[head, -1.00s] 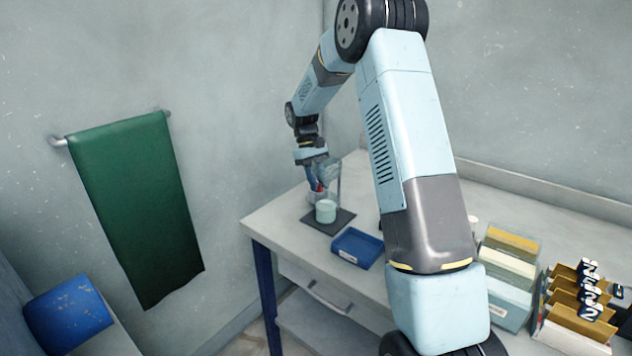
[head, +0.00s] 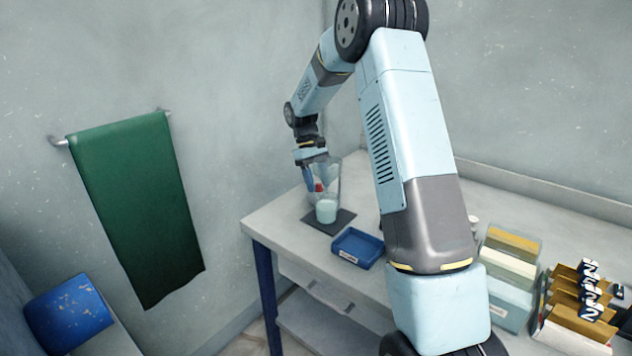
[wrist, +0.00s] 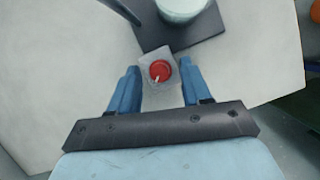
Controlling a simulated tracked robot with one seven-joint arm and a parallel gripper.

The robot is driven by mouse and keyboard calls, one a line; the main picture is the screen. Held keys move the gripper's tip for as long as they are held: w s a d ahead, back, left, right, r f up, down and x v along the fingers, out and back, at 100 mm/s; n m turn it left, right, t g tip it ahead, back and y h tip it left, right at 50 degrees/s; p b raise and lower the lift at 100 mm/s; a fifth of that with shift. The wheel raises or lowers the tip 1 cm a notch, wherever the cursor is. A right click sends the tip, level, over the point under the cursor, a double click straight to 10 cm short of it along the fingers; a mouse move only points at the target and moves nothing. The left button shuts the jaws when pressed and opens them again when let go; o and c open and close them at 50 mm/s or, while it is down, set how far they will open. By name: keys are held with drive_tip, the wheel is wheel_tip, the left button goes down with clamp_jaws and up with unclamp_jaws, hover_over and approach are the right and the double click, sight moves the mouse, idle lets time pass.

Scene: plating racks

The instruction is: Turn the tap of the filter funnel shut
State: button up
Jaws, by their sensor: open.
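The red tap (wrist: 160,70) has a thin white mark and sits on a grey, partly see-through block (wrist: 150,61) in the wrist view. My gripper (wrist: 159,67) is open, with one blue finger on each side of the tap and a gap to the tap on both sides. The tap also shows as a small red spot in the head view (head: 319,187). The clear funnel (head: 326,176) is faint there, above a vessel of pale liquid (head: 326,212). Whether liquid runs from the funnel cannot be told.
The vessel stands on a dark base plate (head: 344,217); a dark rod (wrist: 120,10) rises beside it in the wrist view. A blue tray (head: 358,247) lies in front on the pale table (head: 285,222). Boxes (head: 510,265) and a rack (head: 580,305) stand to the right.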

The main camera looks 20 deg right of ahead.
drive_tip(key=v, duration=1.3)
drive_tip(key=shift+w+r, duration=0.2)
drive_tip(key=shift+r, duration=0.1)
